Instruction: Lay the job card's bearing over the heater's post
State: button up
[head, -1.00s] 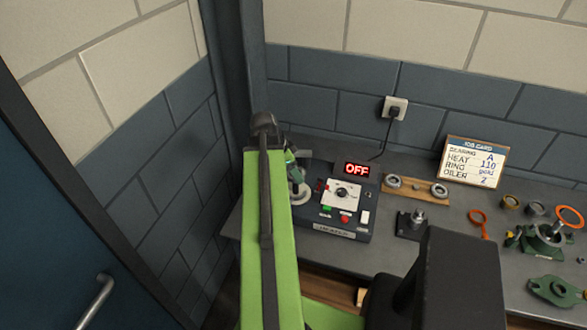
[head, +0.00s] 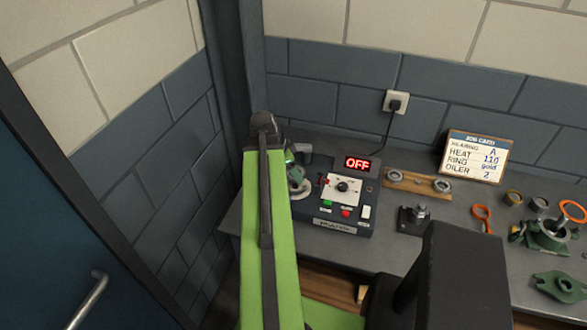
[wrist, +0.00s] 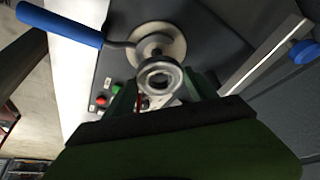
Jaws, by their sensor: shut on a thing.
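My gripper (wrist: 160,88) is shut on a small grey metal bearing (wrist: 160,69). In the head view my gripper (head: 296,178) is partly hidden behind my green arm, at the left end of the heater (head: 344,222). In the wrist view the heater's pale round plate (wrist: 178,44) and its post (wrist: 153,44) show just beyond the bearing. The bearing appears above and beside the post; the exact gap cannot be told. The job card (head: 475,160) reads bearing A, heat 110, ring gold, oiler 2. The heater's display reads OFF.
A wooden board (head: 405,181) with two round grey parts lies right of the heater. A dark block with a metal stud (head: 413,219), an orange-ringed tool (head: 482,213), small rings and green casing parts (head: 548,238) stand further right. A blue handle (wrist: 60,22) lies beside the plate.

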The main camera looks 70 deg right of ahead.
jog(key=shift+f+b, duration=2.15)
jog(key=shift+f, duration=0.15)
jog(key=shift+f, duration=0.15)
jog(key=o, duration=1.8)
notch_tip(320, 180, up, 11)
jog(key=p, duration=1)
jog(key=shift+f, duration=0.4)
